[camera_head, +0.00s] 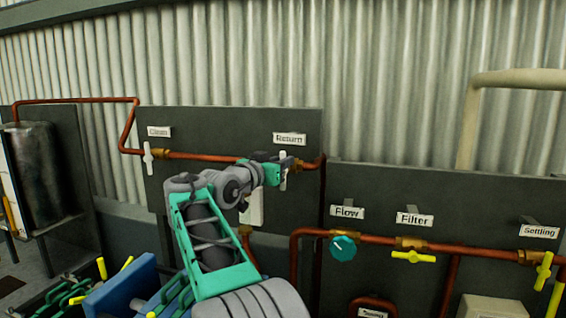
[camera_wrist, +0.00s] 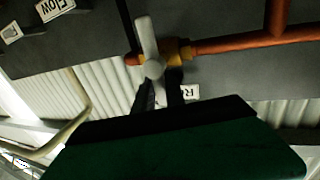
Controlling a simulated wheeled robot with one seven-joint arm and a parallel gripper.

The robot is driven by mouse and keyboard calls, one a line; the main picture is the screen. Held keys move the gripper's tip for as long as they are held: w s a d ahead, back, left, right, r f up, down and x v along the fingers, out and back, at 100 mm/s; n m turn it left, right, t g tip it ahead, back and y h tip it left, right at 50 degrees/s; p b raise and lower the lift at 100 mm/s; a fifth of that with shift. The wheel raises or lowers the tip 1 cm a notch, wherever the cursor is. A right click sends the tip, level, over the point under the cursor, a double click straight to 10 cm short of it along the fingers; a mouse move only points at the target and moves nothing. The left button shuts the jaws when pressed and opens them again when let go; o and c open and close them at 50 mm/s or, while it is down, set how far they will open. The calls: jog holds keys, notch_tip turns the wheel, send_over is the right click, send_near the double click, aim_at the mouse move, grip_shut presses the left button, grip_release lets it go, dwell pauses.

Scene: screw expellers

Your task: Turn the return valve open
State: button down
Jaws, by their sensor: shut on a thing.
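The return valve has a white lever handle (camera_head: 283,172) on the copper pipe under the "Return" label (camera_head: 289,139). The handle stands roughly upright, across the pipe. In the wrist view the white handle (camera_wrist: 148,38) also lies across the pipe, beside a brass fitting (camera_wrist: 178,51). My gripper (camera_head: 279,171) is at the valve from the left, with its dark fingers (camera_wrist: 160,78) shut on the handle's lower end in the wrist view. The fingers hide part of that end. The "Return" label (camera_wrist: 190,92) is partly covered by my gripper in the wrist view.
The "Clean" valve (camera_head: 148,158) with a white handle is on the same panel at left. A lower panel at right carries the teal Flow knob (camera_head: 343,248), yellow Filter handle (camera_head: 414,257) and yellow Settling handle (camera_head: 543,271). Copper pipes run close around the valve.

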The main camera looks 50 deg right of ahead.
jog(key=shift+n, duration=0.3)
jog(key=shift+w+a+f+n+t+h, duration=0.2)
jog(key=shift+w+f+n+t, duration=0.5)
jog(key=shift+n, duration=2.65)
jog(key=shift+w+a+f+n+t+h, duration=0.2)
jog(key=shift+n+t, duration=1.05)
jog(key=shift+n, duration=2.15)
jog(key=shift+w+a+f+n+t+h, duration=0.35)
jog(key=shift+n+t, duration=0.6)
jog(key=shift+n, duration=2.4)
jog(key=shift+d+f+n+y, duration=0.1)
jog(key=shift+f+n+y, duration=0.05)
jog(key=shift+n+y, duration=0.15)
jog(key=c, duration=1.4)
grip_release()
jog(key=shift+f, duration=0.1)
